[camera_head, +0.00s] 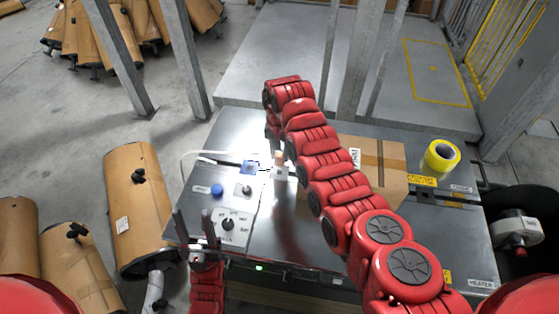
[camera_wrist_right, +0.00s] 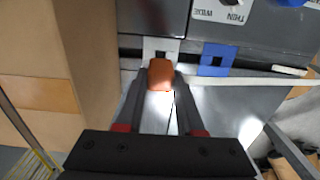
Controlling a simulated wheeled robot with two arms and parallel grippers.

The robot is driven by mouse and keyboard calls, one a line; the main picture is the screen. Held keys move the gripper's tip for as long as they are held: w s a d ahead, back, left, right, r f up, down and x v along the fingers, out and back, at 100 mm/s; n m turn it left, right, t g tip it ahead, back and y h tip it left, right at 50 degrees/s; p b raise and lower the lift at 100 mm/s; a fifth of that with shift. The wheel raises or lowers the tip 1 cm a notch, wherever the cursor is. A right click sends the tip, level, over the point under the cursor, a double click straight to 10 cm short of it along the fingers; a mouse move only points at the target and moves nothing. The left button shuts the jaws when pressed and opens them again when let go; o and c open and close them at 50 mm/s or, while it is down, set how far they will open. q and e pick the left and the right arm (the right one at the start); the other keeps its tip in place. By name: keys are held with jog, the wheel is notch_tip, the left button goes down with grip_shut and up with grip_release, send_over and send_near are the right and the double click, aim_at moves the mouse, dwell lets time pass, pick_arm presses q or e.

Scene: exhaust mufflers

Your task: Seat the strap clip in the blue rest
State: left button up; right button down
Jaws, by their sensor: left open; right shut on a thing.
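The orange strap clip (camera_wrist_right: 161,75) is between the two fingers of my right gripper (camera_wrist_right: 162,98), which is shut on it. In the head view the clip (camera_head: 279,157) stands at the near side of the red arm. The clip overlaps a white notched rest (camera_wrist_right: 160,46); I cannot tell whether they touch. The blue rest (camera_wrist_right: 217,60) is to the right of the clip in the wrist view, apart from it, with its notch empty. In the head view the blue rest (camera_head: 250,167) is left of the clip. My left gripper (camera_head: 194,225) is open and empty, fingers up, at the table's front left.
A white strap or cable (camera_wrist_right: 245,82) runs past the blue rest. A panel with knobs (camera_head: 230,215) lies in front of the rests. Mufflers (camera_head: 137,210) lie left of the table (camera_head: 300,245).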

aim_at(279, 153)
jog(key=shift+r+b, duration=0.4)
jog(key=shift+r, duration=2.25)
jog(key=shift+n, duration=0.5)
jog(key=d+r, duration=0.2)
jog(key=w+d+r, duration=0.1)
jog(key=d+r, duration=0.1)
jog(key=d, duration=0.1)
jog(key=w+d+r, duration=0.1)
jog(key=d+r, duration=0.1)
jog(key=r, duration=0.1)
jog(key=shift+w+d, duration=0.15)
jog(key=shift+d, duration=0.25)
jog(key=s+d+r+n, duration=0.1)
jog(key=d+r, duration=0.2)
jog(key=d, duration=0.6)
jog(key=shift+s+r, duration=0.4)
